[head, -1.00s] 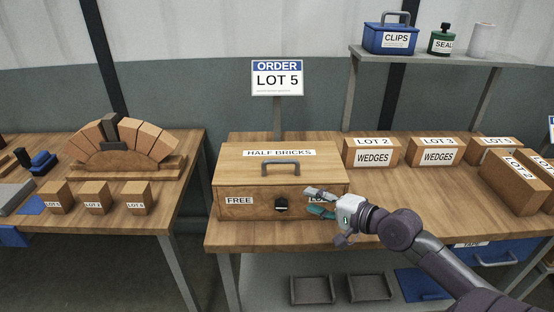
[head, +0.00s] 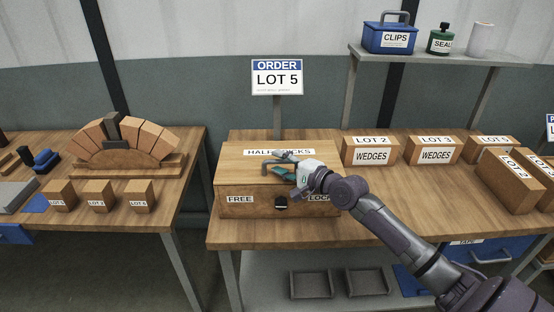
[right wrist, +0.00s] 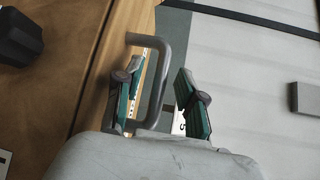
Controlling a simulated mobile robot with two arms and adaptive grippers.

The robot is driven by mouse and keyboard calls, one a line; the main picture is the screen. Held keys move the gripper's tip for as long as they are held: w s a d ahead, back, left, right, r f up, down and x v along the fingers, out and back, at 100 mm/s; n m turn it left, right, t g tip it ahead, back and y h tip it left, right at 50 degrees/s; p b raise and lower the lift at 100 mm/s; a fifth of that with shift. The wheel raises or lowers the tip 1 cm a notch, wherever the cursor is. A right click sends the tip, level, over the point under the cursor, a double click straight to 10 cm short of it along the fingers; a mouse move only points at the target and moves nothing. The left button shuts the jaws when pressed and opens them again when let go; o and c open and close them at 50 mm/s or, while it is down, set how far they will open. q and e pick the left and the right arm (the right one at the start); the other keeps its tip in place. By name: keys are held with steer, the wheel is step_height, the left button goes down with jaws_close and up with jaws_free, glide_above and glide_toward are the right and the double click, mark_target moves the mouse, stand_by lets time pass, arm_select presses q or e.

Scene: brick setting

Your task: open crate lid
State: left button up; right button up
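The wooden crate (head: 240,209) stands on the bench with its lid (head: 232,166) down, labelled HALF BRICKS. A grey handle (head: 266,166) is on the lid, partly covered by my right gripper. A dark latch knob (head: 281,203) sits on the crate front between the FREE and LOCK labels; its setting is hard to tell. My right gripper (head: 277,162) is at the handle, open. In the right wrist view its teal fingers (right wrist: 160,98) stand apart on either side of the handle bar (right wrist: 160,82). The knob shows there too (right wrist: 20,40). My left gripper is out of view.
An ORDER LOT 5 sign (head: 277,78) stands behind the crate. WEDGES boxes (head: 370,151) stand to the right, and a shelf (head: 440,55) is above them. A second bench (head: 165,200) with a brick arch is at the left. Bench front beside the crate is clear.

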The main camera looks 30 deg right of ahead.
steer(key=shift+x, duration=0.75)
jaws_close()
